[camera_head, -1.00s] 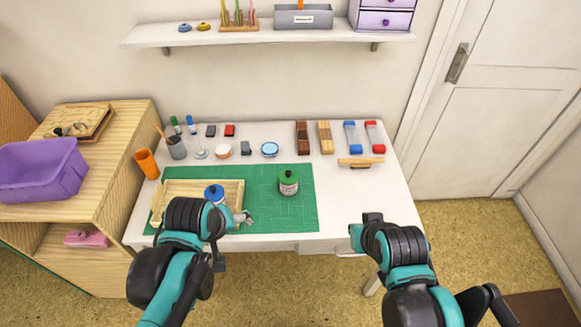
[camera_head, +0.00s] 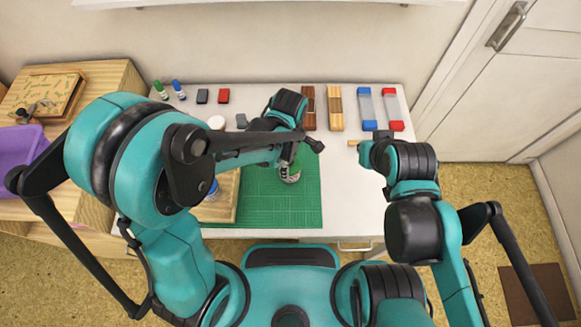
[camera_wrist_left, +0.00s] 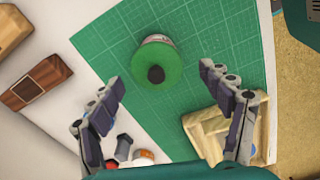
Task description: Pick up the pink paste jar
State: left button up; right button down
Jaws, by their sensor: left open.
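A jar (camera_head: 290,175) with a green lid and a pale, pinkish label stands on the green cutting mat (camera_head: 285,212), partly hidden by my left arm in the head view. In the left wrist view the jar (camera_wrist_left: 157,64) is seen from above, its green lid with a dark knob lying between and beyond the fingertips. My left gripper (camera_wrist_left: 162,80) is open and empty, above the jar and apart from it. My right gripper (camera_head: 378,140) is over the right part of the table; its fingers are not clear.
A wooden tray (camera_head: 232,205) holding a blue-lidded jar (camera_head: 213,188) is left of the green-lidded jar. Brown and tan wooden blocks (camera_head: 336,108) and blue- and red-ended clear pieces (camera_head: 366,105) lie at the back right. The mat's front right is clear.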

aim_at(290, 166)
pick_arm(q)
jog(key=f, duration=0.1)
jog(key=f+b, duration=0.1)
jog(key=f, duration=0.1)
jog(key=f+b, duration=0.1)
jog(key=f, duration=0.1)
jog(key=shift+w+f, duration=0.2)
jog(key=shift+w, duration=0.05)
jog(key=shift+r, duration=0.1)
jog(key=c, duration=1.4)
